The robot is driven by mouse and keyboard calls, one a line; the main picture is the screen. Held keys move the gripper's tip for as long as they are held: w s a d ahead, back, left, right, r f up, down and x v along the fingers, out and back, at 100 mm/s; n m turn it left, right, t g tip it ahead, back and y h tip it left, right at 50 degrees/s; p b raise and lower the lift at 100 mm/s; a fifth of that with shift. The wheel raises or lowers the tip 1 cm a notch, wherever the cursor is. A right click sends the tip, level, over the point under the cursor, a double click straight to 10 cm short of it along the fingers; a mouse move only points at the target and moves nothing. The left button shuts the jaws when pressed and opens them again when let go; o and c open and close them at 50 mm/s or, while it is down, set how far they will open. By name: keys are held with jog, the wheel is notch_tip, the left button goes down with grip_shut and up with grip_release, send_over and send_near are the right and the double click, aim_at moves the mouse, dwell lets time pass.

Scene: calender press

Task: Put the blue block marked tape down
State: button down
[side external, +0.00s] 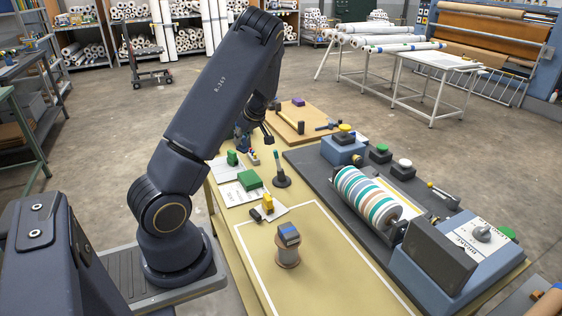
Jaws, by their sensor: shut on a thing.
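My gripper (256,141) hangs below my forearm near the table's back left part, partly hidden by my arm. It is shut on a small blue thing (243,140), which looks like the blue block; its marking cannot be read at this size. A blue and grey block (289,233) sits on top of a brown spool (288,256) inside the white outline on the table's front part. That spool stands upright, well apart from my gripper.
A green block (249,180), a yellow block (268,202) and a dark upright tool (281,177) stand near my gripper. The striped roller (366,197) of the press is to the right. The outlined table area (340,285) is mostly free.

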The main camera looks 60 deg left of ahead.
jog(key=w+d+r, duration=0.1)
jog(key=w+d, duration=0.1)
jog(key=d, duration=0.6)
jog(key=w+a+f, duration=0.2)
jog(key=w, duration=0.1)
jog(key=w+a+f, duration=0.6)
jog(key=w, duration=0.1)
jog(key=shift+f, duration=0.25)
jog(key=shift+w+a+f, duration=0.2)
jog(key=shift+w+f, duration=0.1)
jog(key=shift+f, duration=1.7)
jog(key=shift+f, duration=0.15)
jog(key=c, duration=1.1)
grip_release()
jog(key=shift+o, duration=0.2)
